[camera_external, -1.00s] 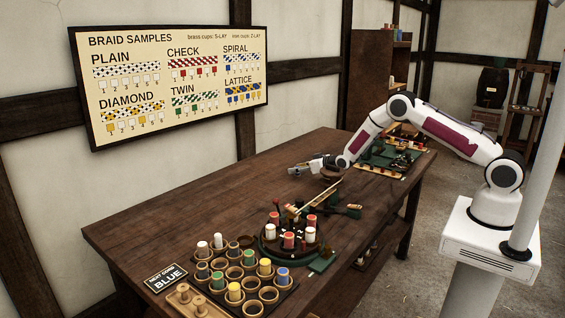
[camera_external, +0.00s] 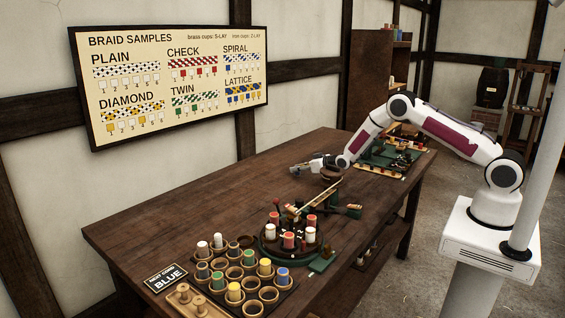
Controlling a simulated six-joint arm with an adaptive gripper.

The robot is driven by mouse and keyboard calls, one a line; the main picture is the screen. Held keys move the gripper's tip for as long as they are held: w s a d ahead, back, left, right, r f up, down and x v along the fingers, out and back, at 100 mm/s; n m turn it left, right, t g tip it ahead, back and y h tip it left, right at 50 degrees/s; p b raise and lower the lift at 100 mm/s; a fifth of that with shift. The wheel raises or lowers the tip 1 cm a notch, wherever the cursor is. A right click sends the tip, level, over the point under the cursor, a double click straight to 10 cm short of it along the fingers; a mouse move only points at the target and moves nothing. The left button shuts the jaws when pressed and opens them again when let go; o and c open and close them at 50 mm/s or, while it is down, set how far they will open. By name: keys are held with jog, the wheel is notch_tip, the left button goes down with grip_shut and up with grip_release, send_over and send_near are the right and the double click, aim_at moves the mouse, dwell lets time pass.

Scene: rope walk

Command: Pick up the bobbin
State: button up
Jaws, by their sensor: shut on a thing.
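My gripper (camera_external: 299,169) is over the far half of the wooden table, pointing left in the picture. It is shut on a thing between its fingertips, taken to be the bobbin. The held thing is too small and dark here for its colour or tilt to be told. Other bobbins, red and white, stand on the round dark braiding stand (camera_external: 268,247) near the table's right edge. More bobbins, in white, green, yellow and blue, stand in a rack of round cups (camera_external: 249,309) at the near end. My gripper is well apart from both groups.
A pale rod (camera_external: 319,197) runs from the stand toward a brown round piece (camera_external: 331,173) near my gripper. A green board with parts (camera_external: 382,158) lies at the far end. A "NEXT CORD BLUE" sign (camera_external: 166,277) lies near the rack. The table's left middle is clear.

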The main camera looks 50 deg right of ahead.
jog(key=shift+r, duration=5)
